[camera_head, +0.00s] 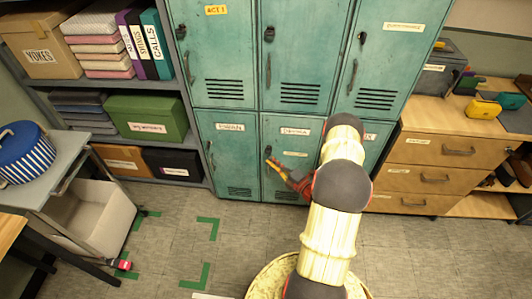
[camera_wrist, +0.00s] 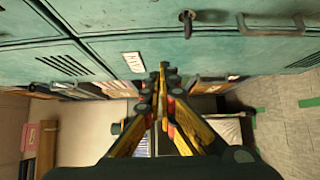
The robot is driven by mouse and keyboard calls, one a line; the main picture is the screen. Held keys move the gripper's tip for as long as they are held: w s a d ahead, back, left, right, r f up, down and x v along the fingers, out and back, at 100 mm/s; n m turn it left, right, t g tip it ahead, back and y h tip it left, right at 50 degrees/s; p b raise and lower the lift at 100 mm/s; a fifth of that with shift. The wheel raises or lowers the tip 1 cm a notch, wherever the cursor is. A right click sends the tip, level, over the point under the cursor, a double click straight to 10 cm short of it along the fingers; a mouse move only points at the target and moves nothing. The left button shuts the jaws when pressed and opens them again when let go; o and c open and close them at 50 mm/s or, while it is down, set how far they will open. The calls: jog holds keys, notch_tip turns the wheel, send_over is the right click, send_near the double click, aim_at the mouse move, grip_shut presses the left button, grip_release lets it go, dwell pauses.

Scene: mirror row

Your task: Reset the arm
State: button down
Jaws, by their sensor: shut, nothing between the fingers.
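My gripper (camera_head: 273,163) is in front of the lower middle door of the teal lockers (camera_head: 297,62), close to that door's dark handle (camera_head: 267,151). I cannot tell whether it touches the handle. In the wrist view my gripper (camera_wrist: 163,72) has its yellow-and-black fingers together at the tips, with nothing seen between them. The teal locker doors (camera_wrist: 110,45) fill the upper part of that view, with a lock knob (camera_wrist: 187,16). My arm covers part of the lower right lockers in the head view. All the locker doors look closed.
A wooden drawer cabinet (camera_head: 445,149) stands right of the lockers. Shelves on the left hold a green box (camera_head: 146,117). A side table carries a blue striped pot (camera_head: 24,150), near a pale bin (camera_head: 100,217). Green tape (camera_head: 207,222) marks open floor.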

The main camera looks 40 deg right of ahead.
jog(key=shift+s+f, duration=0.1)
jog(key=shift+s, duration=1.15)
